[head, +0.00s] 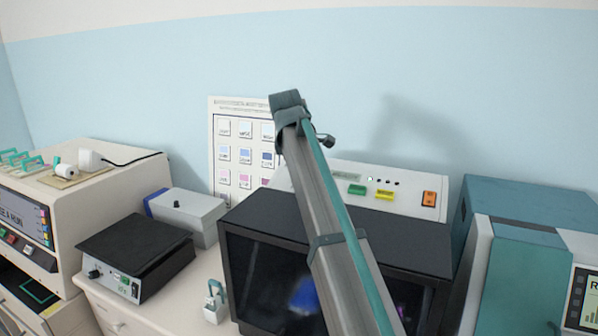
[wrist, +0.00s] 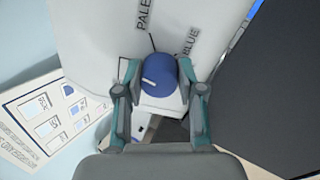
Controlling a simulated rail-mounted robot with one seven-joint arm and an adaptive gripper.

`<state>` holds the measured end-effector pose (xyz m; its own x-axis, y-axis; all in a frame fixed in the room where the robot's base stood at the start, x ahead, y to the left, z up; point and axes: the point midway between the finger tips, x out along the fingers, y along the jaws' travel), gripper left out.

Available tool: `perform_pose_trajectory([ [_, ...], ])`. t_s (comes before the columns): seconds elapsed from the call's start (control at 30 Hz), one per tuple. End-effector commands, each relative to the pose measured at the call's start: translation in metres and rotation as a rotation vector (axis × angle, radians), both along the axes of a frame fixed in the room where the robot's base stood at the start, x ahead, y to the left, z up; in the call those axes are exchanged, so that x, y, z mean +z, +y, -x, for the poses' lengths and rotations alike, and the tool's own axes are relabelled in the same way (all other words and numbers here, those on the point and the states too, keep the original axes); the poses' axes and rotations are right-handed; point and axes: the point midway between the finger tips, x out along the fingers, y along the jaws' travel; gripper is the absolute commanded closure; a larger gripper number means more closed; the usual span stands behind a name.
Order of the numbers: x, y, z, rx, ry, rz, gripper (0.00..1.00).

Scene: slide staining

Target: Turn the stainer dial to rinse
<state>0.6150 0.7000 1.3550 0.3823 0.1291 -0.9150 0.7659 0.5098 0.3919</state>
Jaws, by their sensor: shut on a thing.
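The stainer dial (wrist: 163,70) is a blue round knob with a short white pointer line on its left side in the wrist view. My gripper (wrist: 159,76) has a fingertip at each side of the knob and is shut on it. The printed labels "PALE" (wrist: 145,15) and "BLUE" (wrist: 187,41) stand on the pale panel above the knob. No label reading rinse is legible. In the head view the stainer's white panel (head: 405,199) shows behind my arm, but the dial and my gripper are hidden there.
A black hood (head: 400,240) stands in front of the panel; its dark top (wrist: 270,90) fills the wrist view's right. A wall chart (head: 222,150) is behind. A black-topped device (head: 135,245) and a grey box (head: 190,212) stand left, a teal machine (head: 525,205) right.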

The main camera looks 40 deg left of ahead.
Motion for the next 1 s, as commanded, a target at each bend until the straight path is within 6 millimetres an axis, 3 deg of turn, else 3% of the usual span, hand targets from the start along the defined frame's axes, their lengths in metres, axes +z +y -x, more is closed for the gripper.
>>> perform_pose_trajectory([
  [0.4,0.0001,0.0001,-0.0005,0.231,-0.023,0.088,0.97],
  [1.0,-0.0002,0.0000,-0.0005,0.282,-0.027,0.109,0.97],
])
